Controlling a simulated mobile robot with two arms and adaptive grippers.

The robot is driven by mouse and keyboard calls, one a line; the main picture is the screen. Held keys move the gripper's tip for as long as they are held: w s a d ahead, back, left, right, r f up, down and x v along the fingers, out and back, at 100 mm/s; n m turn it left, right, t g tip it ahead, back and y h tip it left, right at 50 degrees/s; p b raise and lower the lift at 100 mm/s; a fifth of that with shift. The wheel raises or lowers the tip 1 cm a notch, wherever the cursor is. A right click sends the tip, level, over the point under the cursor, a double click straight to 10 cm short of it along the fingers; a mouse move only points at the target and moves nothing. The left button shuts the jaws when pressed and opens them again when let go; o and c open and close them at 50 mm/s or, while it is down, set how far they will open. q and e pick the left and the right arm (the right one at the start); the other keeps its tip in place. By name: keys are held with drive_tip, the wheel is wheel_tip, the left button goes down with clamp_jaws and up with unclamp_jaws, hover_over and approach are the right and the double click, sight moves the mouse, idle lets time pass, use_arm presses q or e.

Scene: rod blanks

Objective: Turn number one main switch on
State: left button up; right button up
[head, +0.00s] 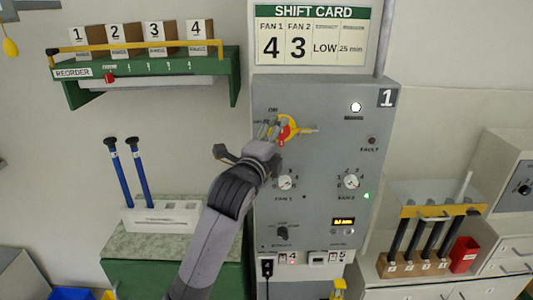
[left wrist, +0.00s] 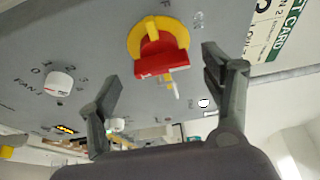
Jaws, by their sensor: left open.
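The number one panel (head: 320,90) is a grey cabinet with a "1" plate at its top right. Its main switch (head: 288,128) has a red handle on a yellow round base, below an "ON" mark. The switch also shows in the left wrist view (left wrist: 158,45); I cannot tell its exact setting. My left gripper (head: 270,128) is in front of the switch and partly covers it in the head view. In the left wrist view its fingers (left wrist: 164,92) are apart, with nothing between them, and the red handle lies beyond them. My right gripper is in neither view.
Fan knobs (head: 285,182) (head: 351,181) sit below the switch. A white lamp (head: 355,107) looks lit; the fault lamp (head: 372,140) looks dark. A green shelf (head: 150,75) hangs at left, above a blue-rod holder (head: 160,217). A rack of dark rods (head: 430,267) stands at right.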

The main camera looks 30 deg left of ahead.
use_arm(q)
drive_tip(key=s+d, duration=0.1)
drive_tip(key=s, duration=0.8)
drive_tip(key=shift+s+d, duration=0.2)
drive_tip(key=shift+d, duration=0.15)
